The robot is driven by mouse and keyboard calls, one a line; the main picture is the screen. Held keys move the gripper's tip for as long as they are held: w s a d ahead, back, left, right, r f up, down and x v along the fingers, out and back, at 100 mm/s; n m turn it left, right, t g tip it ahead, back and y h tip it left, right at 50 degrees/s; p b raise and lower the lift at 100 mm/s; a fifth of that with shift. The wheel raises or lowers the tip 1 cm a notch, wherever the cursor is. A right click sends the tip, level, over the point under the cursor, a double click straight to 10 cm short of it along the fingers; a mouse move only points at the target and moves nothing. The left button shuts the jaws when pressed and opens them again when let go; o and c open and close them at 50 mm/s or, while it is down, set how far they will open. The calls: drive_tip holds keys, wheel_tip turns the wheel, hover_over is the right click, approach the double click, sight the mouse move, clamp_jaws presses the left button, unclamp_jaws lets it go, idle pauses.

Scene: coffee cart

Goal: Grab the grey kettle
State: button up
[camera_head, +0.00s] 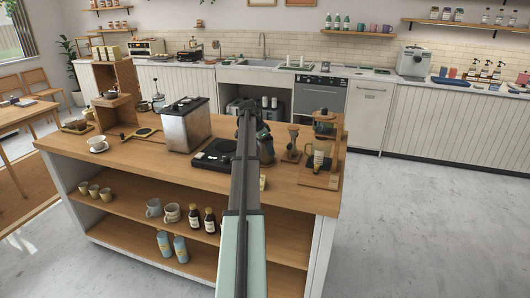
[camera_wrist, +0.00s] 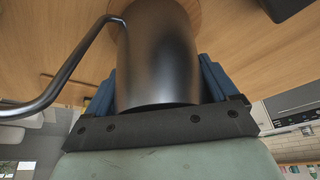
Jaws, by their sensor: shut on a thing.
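The grey kettle (camera_wrist: 157,55) fills the middle of the wrist view, with a smooth dark metal body. A thin curved metal tube (camera_wrist: 62,78) runs out from its left side. My gripper (camera_wrist: 158,80) has one blue finger on each side of the body and is shut on it. In the head view, my arm reaches over the wooden counter, and my gripper (camera_head: 257,132) is at its far end. The arm hides most of the kettle there, so I cannot tell whether it touches the counter.
A black flat device (camera_head: 216,156) and a steel box (camera_head: 185,126) stand left of my arm on the wooden counter (camera_head: 150,153). A small wood-based brewer (camera_head: 291,147) and a wooden dripper stand with a glass carafe (camera_head: 319,160) are close on the right.

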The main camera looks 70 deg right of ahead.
drive_tip(key=shift+c, duration=0.7)
